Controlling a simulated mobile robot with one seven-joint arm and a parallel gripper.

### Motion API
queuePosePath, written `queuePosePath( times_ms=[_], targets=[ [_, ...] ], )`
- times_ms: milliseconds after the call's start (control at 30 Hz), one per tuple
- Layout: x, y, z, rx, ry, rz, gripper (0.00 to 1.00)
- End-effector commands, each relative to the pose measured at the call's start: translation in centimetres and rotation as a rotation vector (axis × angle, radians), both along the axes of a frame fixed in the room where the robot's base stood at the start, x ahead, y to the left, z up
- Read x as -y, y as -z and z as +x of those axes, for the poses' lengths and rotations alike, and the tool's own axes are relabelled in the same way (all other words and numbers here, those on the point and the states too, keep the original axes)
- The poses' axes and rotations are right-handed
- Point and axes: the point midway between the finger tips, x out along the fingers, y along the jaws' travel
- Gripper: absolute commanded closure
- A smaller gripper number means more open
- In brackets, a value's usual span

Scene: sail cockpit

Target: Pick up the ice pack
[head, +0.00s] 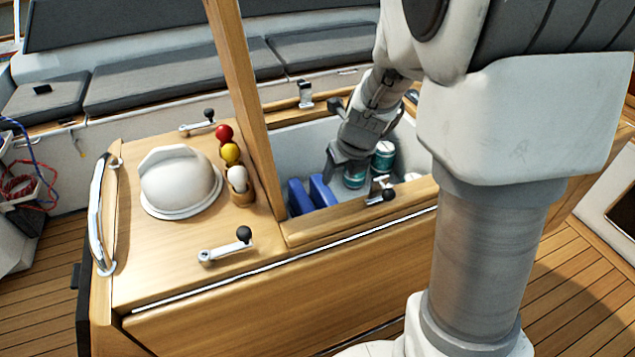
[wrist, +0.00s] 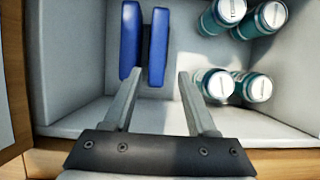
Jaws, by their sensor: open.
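Two blue ice packs stand on edge side by side in the open cooler well; the left one (head: 300,198) and the right one (head: 321,190) show at its left end. In the wrist view the left pack (wrist: 130,40) and right pack (wrist: 158,46) are close together, ahead of my fingers. My gripper (wrist: 159,76) is open and empty. Its left finger points toward the packs' near ends and its right finger lies to the right of them. In the head view my gripper (head: 346,162) is down inside the well, right of the packs.
Several teal cans (wrist: 215,84) stand right of my gripper in the well (head: 290,140). A raised wooden lid (head: 240,60) stands at the well's left edge. Left of it are a white dome (head: 178,180) and a holder with red, yellow and white balls (head: 230,153).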

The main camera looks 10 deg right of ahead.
Motion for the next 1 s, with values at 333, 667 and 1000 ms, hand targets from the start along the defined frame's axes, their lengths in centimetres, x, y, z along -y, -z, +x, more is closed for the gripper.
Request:
queuePosePath(
  times_ms=[333,667,1000],
  targets=[
    [-0.5,7.3,2.7,-0.002,-0.001,0.000,0.43],
    [-0.8,9.2,3.5,-0.001,-0.002,0.000,0.43],
    [-1.3,13.5,4.9,-0.002,-0.002,0.000,0.43]
  ],
)
